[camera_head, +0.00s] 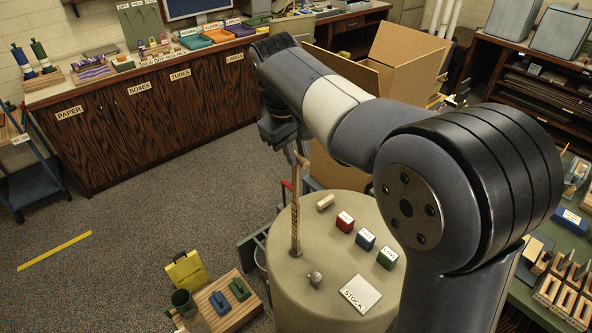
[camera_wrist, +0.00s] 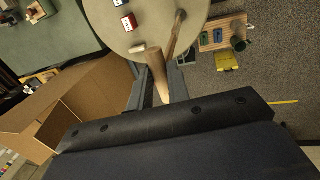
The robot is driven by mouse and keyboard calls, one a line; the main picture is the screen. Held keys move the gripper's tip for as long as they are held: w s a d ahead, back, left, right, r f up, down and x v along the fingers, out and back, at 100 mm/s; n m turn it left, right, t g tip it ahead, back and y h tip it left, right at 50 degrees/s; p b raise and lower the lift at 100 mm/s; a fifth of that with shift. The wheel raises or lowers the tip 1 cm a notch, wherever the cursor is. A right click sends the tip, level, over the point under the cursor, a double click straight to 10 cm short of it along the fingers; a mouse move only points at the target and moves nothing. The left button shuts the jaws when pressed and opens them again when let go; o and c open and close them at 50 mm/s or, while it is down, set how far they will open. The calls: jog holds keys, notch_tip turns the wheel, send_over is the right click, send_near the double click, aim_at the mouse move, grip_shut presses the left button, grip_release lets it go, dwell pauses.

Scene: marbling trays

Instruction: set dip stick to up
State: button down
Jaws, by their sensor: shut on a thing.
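The dip stick (camera_head: 295,212) is a light wooden rod with darker marks. It stands nearly upright over the left part of the round beige drum top (camera_head: 326,285). Its upper end is at my gripper (camera_head: 296,153), which is shut on it. In the wrist view, the thick pale wooden end of the dip stick (camera_wrist: 156,72) sits between the fingers of my gripper (camera_wrist: 160,88), and a thinner brown length runs toward the drum top (camera_wrist: 140,18).
An open cardboard box (camera_head: 404,50) stands behind. The floor at left is mostly clear.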

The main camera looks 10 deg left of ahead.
notch_tip(320, 180, up, 6)
dwell(0.5)
jog(key=c, duration=1.3)
grip_release()
jog(key=shift+r, duration=0.1)
jog(key=r, duration=0.3)
jog(key=s+a+r, duration=0.1)
jog(key=r, duration=0.6)
jog(key=shift+s+a+r, duration=0.1)
jog(key=shift+s+a, duration=0.1)
jog(key=shift+s, duration=0.1)
jog(key=f, duration=0.3)
jog(key=w+d+f, duration=0.1)
jog(key=f, duration=0.6)
jog(key=shift+w+d+f, duration=0.2)
jog(key=shift+w+f, duration=0.05)
jog(key=shift+w, duration=0.05)
